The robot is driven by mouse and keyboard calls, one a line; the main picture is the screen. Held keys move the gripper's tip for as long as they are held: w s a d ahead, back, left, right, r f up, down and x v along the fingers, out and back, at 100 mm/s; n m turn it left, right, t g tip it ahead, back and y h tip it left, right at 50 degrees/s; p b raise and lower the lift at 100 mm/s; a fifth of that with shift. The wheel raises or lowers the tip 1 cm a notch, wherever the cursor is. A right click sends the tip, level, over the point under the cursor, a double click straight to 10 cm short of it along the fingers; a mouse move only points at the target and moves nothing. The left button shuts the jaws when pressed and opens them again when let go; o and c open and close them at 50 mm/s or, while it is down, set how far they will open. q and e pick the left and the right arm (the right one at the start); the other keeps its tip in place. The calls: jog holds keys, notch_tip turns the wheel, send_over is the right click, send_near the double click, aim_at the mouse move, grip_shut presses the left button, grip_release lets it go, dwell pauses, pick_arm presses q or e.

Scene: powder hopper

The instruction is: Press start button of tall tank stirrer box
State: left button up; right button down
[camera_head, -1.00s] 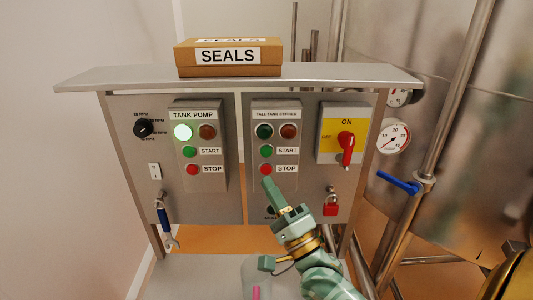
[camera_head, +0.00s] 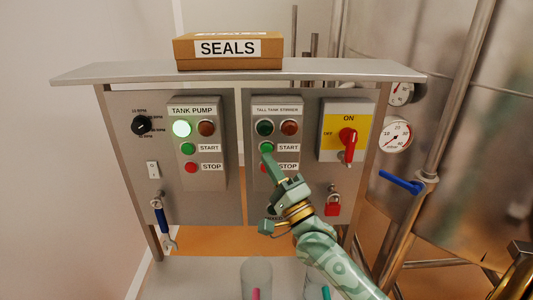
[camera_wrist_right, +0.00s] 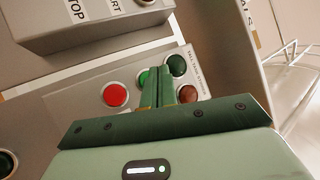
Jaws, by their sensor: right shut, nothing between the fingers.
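The tall tank stirrer box (camera_head: 277,112) is a grey box on the panel, right of centre. Its green start button (camera_head: 267,147) sits above the red stop button, which my finger mostly covers in the head view. My right gripper (camera_head: 266,155) is shut and empty, its tips at the lower edge of the start button. In the right wrist view the start button (camera_wrist_right: 144,79) shows just beside the fingertips, and the stop button (camera_wrist_right: 115,95) is clear of them. I cannot tell whether the tips touch. The box's green lamp (camera_head: 265,127) and its amber-brown lamp (camera_head: 290,127) look unlit. My left gripper is out of view.
The tank pump box (camera_head: 197,106), with a lit green lamp, is to the left. A red rotary switch (camera_head: 347,136) and a red padlock (camera_head: 333,208) are to the right. A SEALS carton (camera_head: 228,50) rests on the shelf (camera_head: 130,74). Clear beakers stand below.

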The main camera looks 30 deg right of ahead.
jog(key=shift+w+d, duration=0.35)
jog(key=shift+w, duration=0.15)
jog(key=shift+w+d, duration=0.1)
jog(key=shift+w, duration=0.05)
dwell(1.7)
jog(key=shift+w+d, duration=0.1)
jog(key=shift+w, duration=0.1)
jog(key=shift+w+d, duration=0.2)
jog(key=shift+w, duration=0.1)
dwell(0.7)
jog(key=shift+s, duration=0.1)
jog(key=shift+s+a+p, duration=0.4)
jog(key=shift+s+p, duration=0.1)
jog(key=shift+s, duration=0.05)
